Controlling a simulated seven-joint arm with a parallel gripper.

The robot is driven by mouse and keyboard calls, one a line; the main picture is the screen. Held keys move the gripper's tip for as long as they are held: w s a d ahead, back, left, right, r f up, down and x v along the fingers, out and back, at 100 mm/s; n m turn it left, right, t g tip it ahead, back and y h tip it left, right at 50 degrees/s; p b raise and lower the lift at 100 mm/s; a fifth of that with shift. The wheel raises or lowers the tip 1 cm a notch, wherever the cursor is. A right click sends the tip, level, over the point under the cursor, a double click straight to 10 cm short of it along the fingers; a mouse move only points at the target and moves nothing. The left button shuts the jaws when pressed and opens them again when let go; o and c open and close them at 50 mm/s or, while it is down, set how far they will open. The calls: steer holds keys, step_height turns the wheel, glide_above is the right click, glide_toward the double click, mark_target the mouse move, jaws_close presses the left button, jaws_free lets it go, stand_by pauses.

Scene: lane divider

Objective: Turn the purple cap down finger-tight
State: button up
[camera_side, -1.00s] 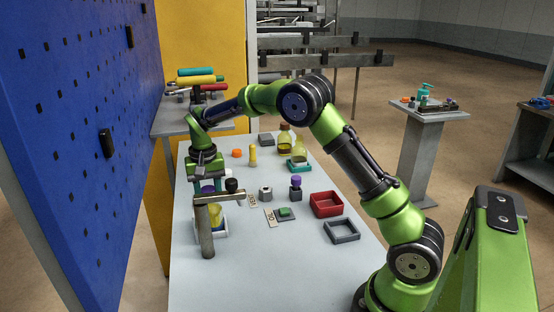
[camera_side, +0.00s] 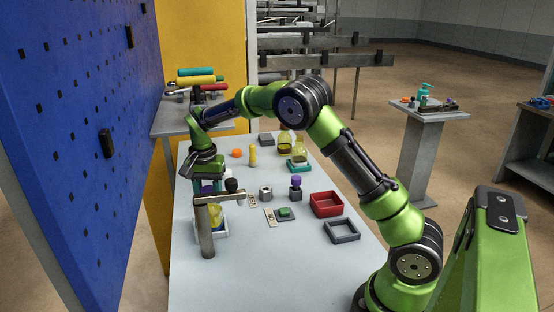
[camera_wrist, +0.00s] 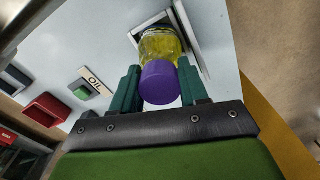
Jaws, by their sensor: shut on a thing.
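The purple cap (camera_wrist: 160,83) sits on the mouth of a bottle of yellow liquid (camera_wrist: 160,44) in the wrist view. My gripper (camera_wrist: 160,86) has its two teal fingers on either side of the cap, shut on it. In the side view, my gripper (camera_side: 208,187) points down over the bottle (camera_side: 215,216), and the cap is mostly hidden between the fingers. The bottle stands upright in a white holder (camera_side: 224,233). I cannot tell how far down the cap sits on its thread.
A grey post with a side arm (camera_side: 205,232) stands close in front of the bottle. To its right are a black-topped item (camera_side: 231,185), a grey nut-like block (camera_side: 265,193), a purple-topped dark piece (camera_side: 296,187), a red tray (camera_side: 326,204) and a grey frame (camera_side: 342,231). The front tabletop is clear.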

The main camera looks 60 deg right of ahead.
steer(key=shift+m, duration=0.4)
steer(key=shift+m, duration=0.8)
steer(key=o, duration=0.6)
steer(key=shift+n, duration=0.9)
steer(key=shift+n, duration=0.8)
